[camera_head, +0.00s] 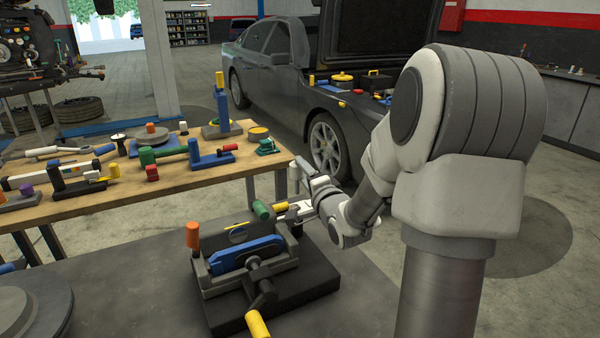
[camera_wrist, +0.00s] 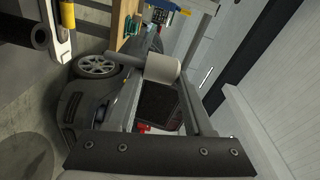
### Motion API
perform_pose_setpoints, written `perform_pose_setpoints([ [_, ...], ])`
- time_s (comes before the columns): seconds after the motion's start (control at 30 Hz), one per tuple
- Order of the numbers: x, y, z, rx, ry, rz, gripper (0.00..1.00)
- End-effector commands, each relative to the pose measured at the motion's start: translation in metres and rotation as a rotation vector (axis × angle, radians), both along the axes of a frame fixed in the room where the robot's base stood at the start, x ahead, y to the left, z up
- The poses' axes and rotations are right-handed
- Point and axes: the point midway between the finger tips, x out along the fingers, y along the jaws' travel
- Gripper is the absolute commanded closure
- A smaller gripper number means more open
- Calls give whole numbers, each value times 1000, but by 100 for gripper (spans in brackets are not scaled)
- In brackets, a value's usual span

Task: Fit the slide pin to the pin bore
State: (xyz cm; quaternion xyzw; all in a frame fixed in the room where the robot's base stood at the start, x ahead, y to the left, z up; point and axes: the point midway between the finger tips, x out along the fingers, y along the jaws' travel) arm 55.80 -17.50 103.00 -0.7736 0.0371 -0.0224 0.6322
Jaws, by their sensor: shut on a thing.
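My gripper (camera_head: 306,180) is beyond the right back of the fixture, in the head view. It is shut on a small pale cylinder with a thinner dark stem, which I take to be the slide pin (camera_head: 293,178); it also shows in the wrist view (camera_wrist: 163,67). The pin is in the air, apart from the fixture. The dark fixture (camera_head: 218,283) holds a blue part (camera_head: 245,255) and has orange, green and yellow grips. I cannot make out the pin bore. The fingertips' contact with the pin is unclear.
A wooden bench (camera_head: 205,182) behind the fixture carries several tools and coloured parts. A grey table (camera_head: 345,310) lies under the fixture, with a round dark disc (camera_head: 40,300) at left. A car (camera_head: 270,60) with its bonnet up stands behind. Bare table lies right of the fixture.

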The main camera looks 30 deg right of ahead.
Motion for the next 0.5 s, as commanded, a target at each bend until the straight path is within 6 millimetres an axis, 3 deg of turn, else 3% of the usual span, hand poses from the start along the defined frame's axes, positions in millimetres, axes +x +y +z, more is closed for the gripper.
perform_pose_setpoints([
  [0.3,-1,-1,-1,27,-8,1,100],
  [0.5,0,0,-15,24,-7,1,100],
])
